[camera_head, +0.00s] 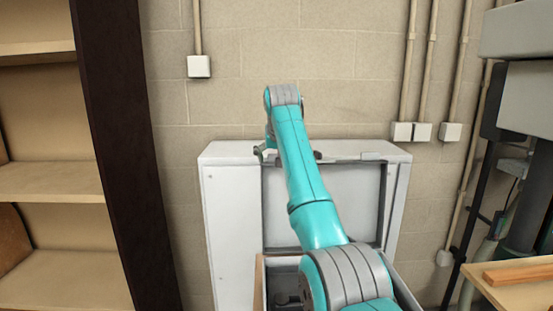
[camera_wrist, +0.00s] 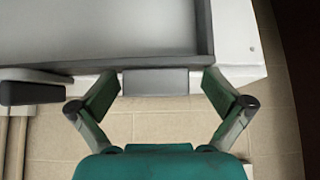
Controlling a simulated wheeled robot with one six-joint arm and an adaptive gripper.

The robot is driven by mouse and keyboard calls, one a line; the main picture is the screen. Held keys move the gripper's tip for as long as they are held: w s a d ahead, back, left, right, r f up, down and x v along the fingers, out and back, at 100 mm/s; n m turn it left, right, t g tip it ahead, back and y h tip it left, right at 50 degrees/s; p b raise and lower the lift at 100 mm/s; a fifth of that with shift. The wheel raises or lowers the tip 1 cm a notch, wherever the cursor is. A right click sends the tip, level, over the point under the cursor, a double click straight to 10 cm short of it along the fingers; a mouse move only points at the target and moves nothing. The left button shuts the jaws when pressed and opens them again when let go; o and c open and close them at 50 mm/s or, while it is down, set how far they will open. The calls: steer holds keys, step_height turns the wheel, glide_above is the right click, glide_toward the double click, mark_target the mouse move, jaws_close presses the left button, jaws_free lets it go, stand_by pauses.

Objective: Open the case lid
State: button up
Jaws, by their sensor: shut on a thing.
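The case lid (camera_head: 350,198) stands raised, close to upright, in front of a white cabinet; its grey inner face and raised rim show. The case body (camera_head: 401,288) is below it at the bottom, largely hidden by my arm. In the wrist view the lid (camera_wrist: 125,30) fills the upper left, with a grey tab (camera_wrist: 155,82) on its edge. My gripper (camera_wrist: 161,80) has its green fingers on either side of this tab and is shut on it. In the head view my gripper (camera_head: 267,153) is at the lid's top edge, partly hidden behind my arm.
The white cabinet (camera_head: 228,225) stands against the block wall (camera_head: 330,65). A wooden shelf unit (camera_head: 60,182) with a dark side is at left. A wooden table (camera_head: 515,283) and grey equipment (camera_head: 518,95) are at right. A dark latch-like part (camera_wrist: 32,92) sits left of the tab.

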steer(key=v, duration=1.1)
steer(key=shift+s+r, duration=0.25)
steer(key=shift+r, duration=0.05)
